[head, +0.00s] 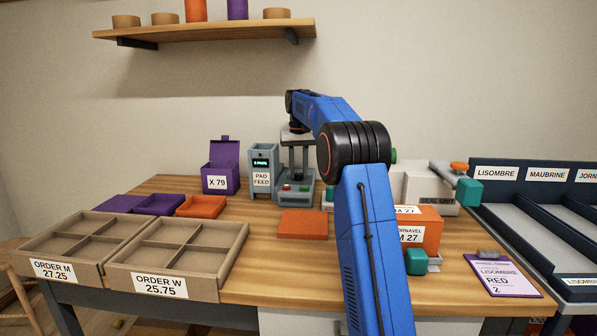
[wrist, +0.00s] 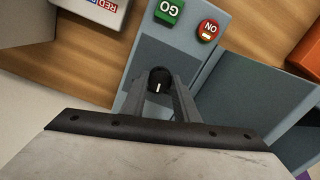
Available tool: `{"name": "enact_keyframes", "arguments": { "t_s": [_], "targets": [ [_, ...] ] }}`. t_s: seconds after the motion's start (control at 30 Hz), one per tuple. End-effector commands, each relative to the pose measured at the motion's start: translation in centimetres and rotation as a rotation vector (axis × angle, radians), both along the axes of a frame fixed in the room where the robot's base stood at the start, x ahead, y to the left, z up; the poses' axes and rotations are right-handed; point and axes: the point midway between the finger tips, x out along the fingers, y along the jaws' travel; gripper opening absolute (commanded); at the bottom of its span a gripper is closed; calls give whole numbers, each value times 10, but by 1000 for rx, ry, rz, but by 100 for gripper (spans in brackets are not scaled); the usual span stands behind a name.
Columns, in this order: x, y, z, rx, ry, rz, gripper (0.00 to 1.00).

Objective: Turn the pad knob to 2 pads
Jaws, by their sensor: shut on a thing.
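The pad knob (wrist: 159,79) is small, round and black with a white pointer line. My gripper (wrist: 161,86) is shut on the knob, one finger on each side. In the head view my gripper (head: 298,170) reaches down to the press unit, and the knob cannot be made out there.
A purple box marked X 79 (head: 221,179) stands left of the feed. An orange pad (head: 302,223) lies in front of the press. Order trays (head: 185,262) fill the front left. The seal unit (head: 432,190) and an orange carton (head: 421,222) stand to the right.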

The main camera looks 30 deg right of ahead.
Motion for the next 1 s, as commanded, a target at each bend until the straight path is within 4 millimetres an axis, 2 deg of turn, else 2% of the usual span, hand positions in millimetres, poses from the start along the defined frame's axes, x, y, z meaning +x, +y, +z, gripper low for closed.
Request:
{"name": "enact_keyframes", "arguments": {
  "t_s": [0.33,0.87,0.9,0.97,1.0],
  "targets": [
    [1,0,1,-1,-4,-143,5],
    [1,0,1,-2,-6,-168,5],
    [1,0,1,-2,-6,-168,32],
    [1,0,1,-2,-5,-168,46],
    [1,0,1,-2,-5,-168,46]
  ]
}}
